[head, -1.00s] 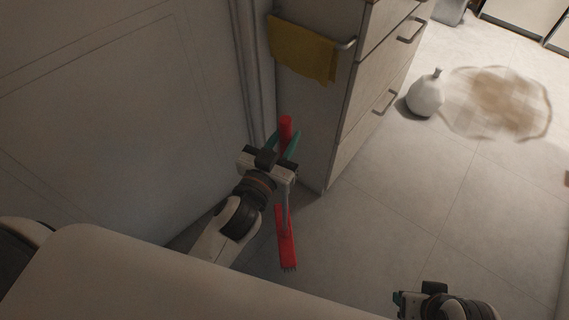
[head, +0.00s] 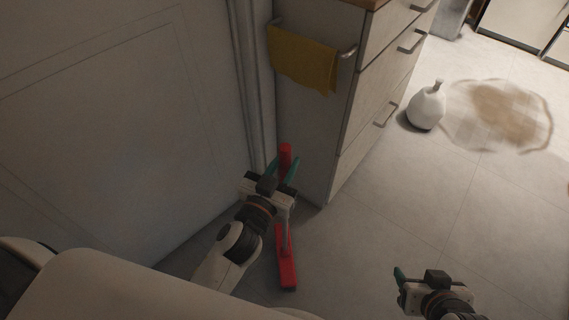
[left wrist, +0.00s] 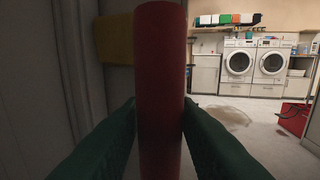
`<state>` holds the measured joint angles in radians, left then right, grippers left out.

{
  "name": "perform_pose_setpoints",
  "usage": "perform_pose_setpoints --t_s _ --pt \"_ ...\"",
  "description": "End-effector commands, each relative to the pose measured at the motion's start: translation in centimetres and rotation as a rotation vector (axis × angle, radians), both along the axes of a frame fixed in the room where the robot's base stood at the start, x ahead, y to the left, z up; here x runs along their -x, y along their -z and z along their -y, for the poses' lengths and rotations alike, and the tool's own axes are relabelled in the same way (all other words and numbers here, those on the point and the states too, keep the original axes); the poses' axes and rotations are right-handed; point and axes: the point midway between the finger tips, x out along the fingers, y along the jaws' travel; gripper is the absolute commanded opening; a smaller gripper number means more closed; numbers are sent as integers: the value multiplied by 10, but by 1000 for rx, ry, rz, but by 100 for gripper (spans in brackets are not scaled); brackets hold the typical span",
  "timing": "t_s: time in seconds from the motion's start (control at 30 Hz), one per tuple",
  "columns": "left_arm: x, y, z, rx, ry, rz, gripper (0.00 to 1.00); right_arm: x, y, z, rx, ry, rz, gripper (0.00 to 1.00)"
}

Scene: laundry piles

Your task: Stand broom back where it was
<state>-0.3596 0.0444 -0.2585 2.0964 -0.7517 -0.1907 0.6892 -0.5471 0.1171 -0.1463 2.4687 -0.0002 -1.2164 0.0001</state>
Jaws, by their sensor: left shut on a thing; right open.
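The broom has a red handle end (head: 286,154), a grey shaft and a red head (head: 286,270) low by the floor. It stands roughly upright near the corner of the cabinet and the wall. My left gripper (head: 283,172) is shut on the broom's handle. In the left wrist view the red handle (left wrist: 160,85) stands upright between the green fingers. Whether the broom head touches the floor I cannot tell. My right gripper (head: 400,276) is open and empty at the lower right, above the floor.
A drawer cabinet (head: 312,130) with a yellow towel (head: 303,58) stands just beyond the broom. A wall or door panel (head: 120,120) is on the left. The floor (head: 400,200) between is clear.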

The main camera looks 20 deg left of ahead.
Motion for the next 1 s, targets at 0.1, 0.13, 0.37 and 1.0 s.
perform_pose_setpoints --t_s 0.1,0.13,0.37,1.0 --pt "0 0 0 1 1 5 0 -3 -1 -1 -3 -2 17 60" --pt "0 0 0 1 1 5 0 -3 -1 -1 -4 -2 21 60" --pt "0 2 0 0 0 -1 50 -4 -2 -2 -6 -3 25 60" --pt "55 2 -7 3 -2 -6 50 3 2 1 3 2 -18 60"
